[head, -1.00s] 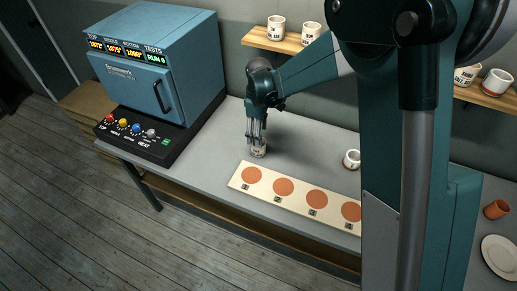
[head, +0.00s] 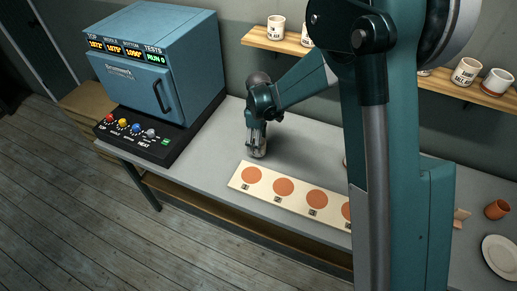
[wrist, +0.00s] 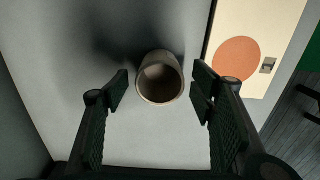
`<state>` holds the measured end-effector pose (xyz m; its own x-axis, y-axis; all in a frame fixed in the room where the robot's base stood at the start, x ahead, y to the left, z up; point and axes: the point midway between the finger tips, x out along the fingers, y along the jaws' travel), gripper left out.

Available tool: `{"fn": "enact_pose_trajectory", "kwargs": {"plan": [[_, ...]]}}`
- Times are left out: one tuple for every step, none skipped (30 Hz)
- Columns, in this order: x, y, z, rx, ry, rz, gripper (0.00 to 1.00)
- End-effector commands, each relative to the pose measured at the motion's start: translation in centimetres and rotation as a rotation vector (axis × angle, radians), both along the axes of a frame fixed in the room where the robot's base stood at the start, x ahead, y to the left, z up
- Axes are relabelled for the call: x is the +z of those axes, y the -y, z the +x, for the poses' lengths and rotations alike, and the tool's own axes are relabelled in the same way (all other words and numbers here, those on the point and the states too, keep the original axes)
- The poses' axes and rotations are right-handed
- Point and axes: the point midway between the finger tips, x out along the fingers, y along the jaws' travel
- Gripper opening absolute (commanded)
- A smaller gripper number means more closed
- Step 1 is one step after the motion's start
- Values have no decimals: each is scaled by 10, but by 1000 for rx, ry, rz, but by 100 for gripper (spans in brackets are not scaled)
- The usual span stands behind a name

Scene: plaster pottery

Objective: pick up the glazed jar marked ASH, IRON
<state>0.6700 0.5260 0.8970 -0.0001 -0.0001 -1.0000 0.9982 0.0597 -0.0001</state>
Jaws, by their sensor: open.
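In the wrist view my gripper (wrist: 161,87) is open. A small pale beige, round jar (wrist: 160,79) stands on the bench between its two fingertips, with a gap on each side. I look down into its dark, open mouth. No marking on it can be read. In the head view my gripper mostly hides this jar. I cannot tell from these frames whether it is the one marked ASH, IRON.
A blue kiln (head: 160,65) with a black control panel stands at the left. Several jars stand on wall shelves (head: 280,40) behind. A white plate (head: 501,257) and terracotta cup (head: 496,209) are far right.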

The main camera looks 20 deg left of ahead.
Motion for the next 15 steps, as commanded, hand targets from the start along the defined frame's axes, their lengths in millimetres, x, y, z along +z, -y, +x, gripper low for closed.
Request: {"fn": "enact_pose_trajectory", "kwargs": {"plan": [[-3, 0, 0, 0, 0, 0, 56], [-5, 0, 0, 0, 0, 0, 56], [-6, 0, 0, 0, 0, 0, 56], [-7, 0, 0, 0, 0, 0, 56], [-7, 0, 0, 0, 0, 0, 56], [-7, 0, 0, 0, 0, 0, 56], [-7, 0, 0, 0, 0, 0, 56], [-7, 0, 0, 0, 0, 0, 56], [-7, 0, 0, 0, 0, 0, 56], [-7, 0, 0, 0, 0, 0, 56], [-7, 0, 0, 0, 0, 0, 56], [-7, 0, 0, 0, 0, 0, 56], [-7, 0, 0, 0, 0, 0, 56], [-7, 0, 0, 0, 0, 0, 56], [-7, 0, 0, 0, 0, 0, 56]]}}
